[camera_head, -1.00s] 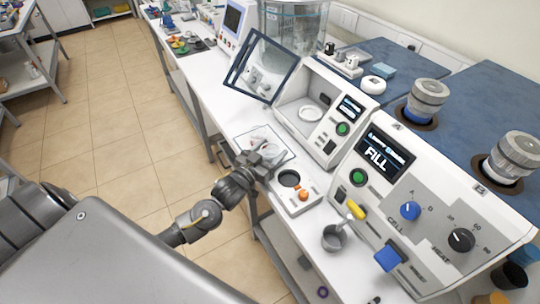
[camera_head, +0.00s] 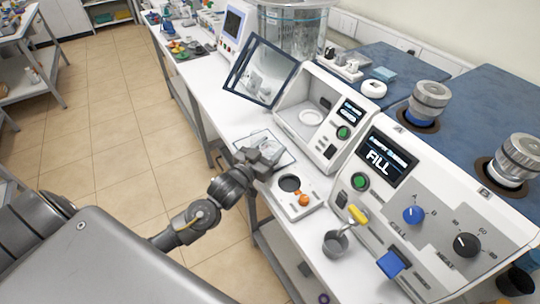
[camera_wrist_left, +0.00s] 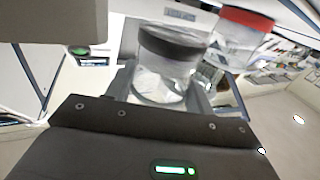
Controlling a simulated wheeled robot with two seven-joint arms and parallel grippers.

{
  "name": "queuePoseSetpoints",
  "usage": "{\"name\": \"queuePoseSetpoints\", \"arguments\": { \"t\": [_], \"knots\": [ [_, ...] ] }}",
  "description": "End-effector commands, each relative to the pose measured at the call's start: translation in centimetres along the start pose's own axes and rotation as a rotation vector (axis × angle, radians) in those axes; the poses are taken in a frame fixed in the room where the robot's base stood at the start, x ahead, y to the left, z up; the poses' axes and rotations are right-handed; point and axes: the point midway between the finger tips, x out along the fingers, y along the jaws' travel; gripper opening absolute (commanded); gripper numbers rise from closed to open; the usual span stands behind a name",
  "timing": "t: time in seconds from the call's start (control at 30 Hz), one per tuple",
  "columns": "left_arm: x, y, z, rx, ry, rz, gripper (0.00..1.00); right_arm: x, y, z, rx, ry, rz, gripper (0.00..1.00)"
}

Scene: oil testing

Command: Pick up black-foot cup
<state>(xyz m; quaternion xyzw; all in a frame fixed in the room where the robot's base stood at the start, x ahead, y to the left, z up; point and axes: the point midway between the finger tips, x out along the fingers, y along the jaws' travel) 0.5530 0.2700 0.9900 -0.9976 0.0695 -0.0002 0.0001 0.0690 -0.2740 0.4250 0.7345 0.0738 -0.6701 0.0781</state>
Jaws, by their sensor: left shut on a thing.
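My left gripper (camera_head: 268,156) is over the near side of a small clear tray (camera_head: 288,163) on the white bench. In the left wrist view it is shut on a clear cup with a black band (camera_wrist_left: 168,72), which sits between its fingers. The band is at the top of the picture there. A second clear cup with a red band (camera_wrist_left: 238,38) stands just beside it, to the right. In the head view the gripper hides most of the cups. I cannot tell whether the held cup is off the tray. My right gripper is not in view.
A white unit with a dark round opening (camera_head: 290,184) and orange knob is close in front. The open-lidded instrument (camera_head: 305,118) and large FILL machine (camera_head: 430,205) stand behind.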

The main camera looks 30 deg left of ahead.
Motion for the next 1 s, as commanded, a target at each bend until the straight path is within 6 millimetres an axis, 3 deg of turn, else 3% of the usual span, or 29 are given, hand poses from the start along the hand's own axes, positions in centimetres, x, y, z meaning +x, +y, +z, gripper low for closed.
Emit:
{"name": "queuePoseSetpoints", "arguments": {
  "t": [0.37, 0.57, 0.6, 0.73, 1.0],
  "knots": [
    [-4.5, 2.9, -6.2, -0.004, 0.004, 0.003, 0.28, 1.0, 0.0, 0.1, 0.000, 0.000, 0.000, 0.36],
    [-8.3, 5.2, -7.8, -0.008, 0.002, 0.001, 0.28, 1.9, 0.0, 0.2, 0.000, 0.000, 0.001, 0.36],
    [-8.9, 5.6, -8.8, -0.007, -0.002, 0.001, 0.28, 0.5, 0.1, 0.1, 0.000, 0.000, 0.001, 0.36],
    [-10.4, 6.5, -9.6, -0.003, -0.004, 0.000, 0.28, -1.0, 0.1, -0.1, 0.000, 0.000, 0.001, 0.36],
    [-11.7, 7.3, -9.9, -0.001, -0.002, 0.000, 0.28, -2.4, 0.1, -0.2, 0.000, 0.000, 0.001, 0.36]
  ]
}}
